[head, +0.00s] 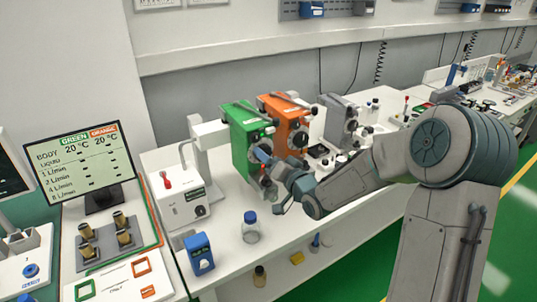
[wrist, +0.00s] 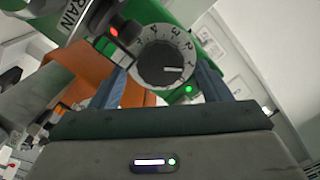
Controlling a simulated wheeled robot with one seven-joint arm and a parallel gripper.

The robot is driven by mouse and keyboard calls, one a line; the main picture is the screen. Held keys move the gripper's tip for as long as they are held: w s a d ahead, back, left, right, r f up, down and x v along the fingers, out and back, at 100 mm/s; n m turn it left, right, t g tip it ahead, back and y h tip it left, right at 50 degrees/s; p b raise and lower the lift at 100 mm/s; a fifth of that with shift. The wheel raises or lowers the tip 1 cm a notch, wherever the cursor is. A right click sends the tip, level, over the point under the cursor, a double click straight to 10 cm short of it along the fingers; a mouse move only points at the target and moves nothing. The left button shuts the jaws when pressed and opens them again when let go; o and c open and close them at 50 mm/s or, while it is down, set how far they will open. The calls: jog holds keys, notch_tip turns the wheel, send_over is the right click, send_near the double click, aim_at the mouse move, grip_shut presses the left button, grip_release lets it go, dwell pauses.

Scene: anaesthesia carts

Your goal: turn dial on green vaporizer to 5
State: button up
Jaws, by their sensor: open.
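The green vaporizer (head: 240,138) stands upright on the bench beside the orange one. Its front is towards my gripper (head: 266,160), which partly covers it in the head view. In the wrist view the black dial (wrist: 163,65) sits in a pale ring with numbers, on the green body (wrist: 188,15). The dial's white line points to the picture's right; the number it meets is not readable. My gripper (wrist: 160,80) is open, with one blue finger on each side of the dial. Whether the fingers touch it I cannot tell.
The orange vaporizer (head: 284,125) stands close on the right, with a grey unit (head: 341,120) beyond. A blue-capped bottle (head: 250,228) and a white box with a red lever (head: 180,205) stand near the bench front. A screen (head: 82,165) shows a table of settings at left.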

jog(key=shift+x, duration=0.8)
jog(key=c, duration=1)
jog(key=shift+o, duration=0.2)
jog(key=shift+d, duration=0.1)
jog(key=shift+f+b, duration=0.1)
jog(key=shift+b, duration=0.3)
